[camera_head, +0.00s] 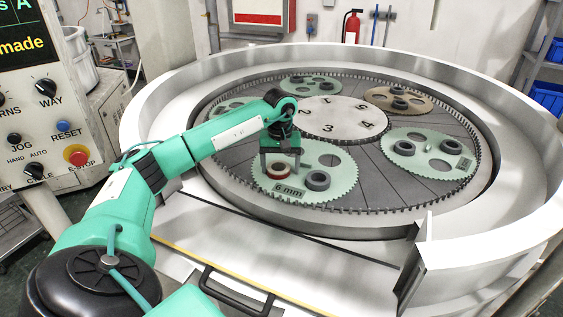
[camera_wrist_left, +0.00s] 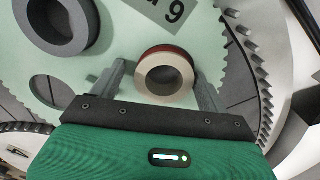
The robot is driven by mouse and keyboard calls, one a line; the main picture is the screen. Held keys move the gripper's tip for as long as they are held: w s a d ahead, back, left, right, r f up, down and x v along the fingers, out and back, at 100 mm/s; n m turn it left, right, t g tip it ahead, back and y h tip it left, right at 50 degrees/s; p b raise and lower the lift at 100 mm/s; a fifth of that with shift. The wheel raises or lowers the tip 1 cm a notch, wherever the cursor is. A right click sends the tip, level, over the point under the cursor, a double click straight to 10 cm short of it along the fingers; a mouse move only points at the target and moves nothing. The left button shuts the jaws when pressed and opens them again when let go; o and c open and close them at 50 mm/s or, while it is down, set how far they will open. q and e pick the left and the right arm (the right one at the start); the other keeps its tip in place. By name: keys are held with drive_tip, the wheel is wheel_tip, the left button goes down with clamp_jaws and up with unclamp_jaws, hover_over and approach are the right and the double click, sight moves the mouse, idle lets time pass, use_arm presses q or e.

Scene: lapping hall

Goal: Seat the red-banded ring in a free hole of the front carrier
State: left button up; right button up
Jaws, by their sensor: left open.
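The front carrier (camera_head: 340,185) is a pale green toothed disc marked 6 mm; it also fills much of the left wrist view (camera_wrist_left: 110,45). The red-banded ring (camera_head: 278,172) is on its left part, pale on top with a red side, and shows in the left wrist view (camera_wrist_left: 164,77). I cannot tell whether it sits in a hole. My left gripper (camera_head: 280,162) is open and points down over it, fingers on either side with gaps. A dark grey ring (camera_head: 318,181) is on the carrier to its right. An empty hole (camera_head: 330,160) shows behind that ring.
Other carriers with grey rings lie on the dark lapping plate, at right (camera_head: 430,165) and farther back (camera_head: 398,104). A pale numbered hub (camera_head: 335,117) is in the middle. A high pale rim (camera_head: 480,90) surrounds the plate. A control panel (camera_head: 45,110) stands at left.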

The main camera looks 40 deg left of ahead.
use_arm(q)
drive_tip(key=shift+s+f, duration=0.15)
drive_tip(key=shift+a+r, duration=0.2)
wheel_tip(320, 180, up, 12)
drive_tip(key=b, duration=0.2)
drive_tip(key=shift+b, duration=0.3)
idle(0.4)
